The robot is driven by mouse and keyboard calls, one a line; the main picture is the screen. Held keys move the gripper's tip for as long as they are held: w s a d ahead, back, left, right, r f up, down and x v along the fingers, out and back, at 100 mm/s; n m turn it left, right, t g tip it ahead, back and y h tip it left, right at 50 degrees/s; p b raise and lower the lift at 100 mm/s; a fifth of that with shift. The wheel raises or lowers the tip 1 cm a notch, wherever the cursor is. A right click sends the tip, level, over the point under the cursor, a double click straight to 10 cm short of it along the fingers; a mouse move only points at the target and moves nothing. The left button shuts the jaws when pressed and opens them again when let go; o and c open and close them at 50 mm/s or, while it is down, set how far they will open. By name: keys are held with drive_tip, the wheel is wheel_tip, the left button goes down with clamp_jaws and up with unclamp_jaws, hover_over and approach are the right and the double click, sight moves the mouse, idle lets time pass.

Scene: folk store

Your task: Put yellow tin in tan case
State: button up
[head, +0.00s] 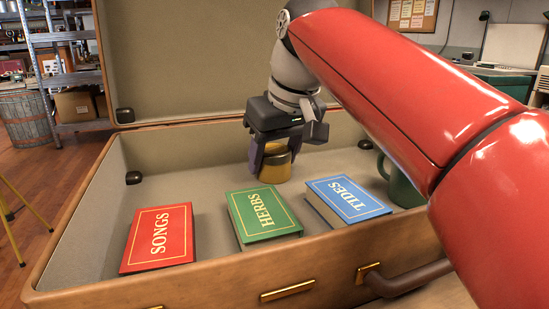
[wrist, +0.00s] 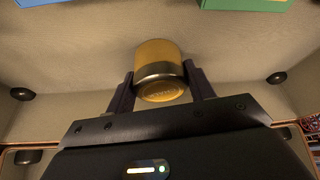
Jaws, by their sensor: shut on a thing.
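The yellow tin (head: 276,166) is a short round tin with a darker metal band. My gripper (head: 271,160) is shut on it, with a finger on each side; in the wrist view the tin (wrist: 159,65) sits between the two fingers (wrist: 160,92). The tan case (head: 100,300) lies open with its lid raised at the back. The tin is inside the case, near the back middle, behind the green book. It is at or very close to the case floor; I cannot tell whether it touches.
In the case lie a red SONGS book (head: 158,238), a green HERBS book (head: 262,215) and a blue TIDES book (head: 346,200). A dark green mug (head: 402,187) stands at the right, partly behind my arm. The case floor left of the tin is clear.

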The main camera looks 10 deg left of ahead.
drive_tip(key=o, duration=1.1)
drive_tip(key=p+v, duration=0.4)
drive_tip(key=v, duration=0.8)
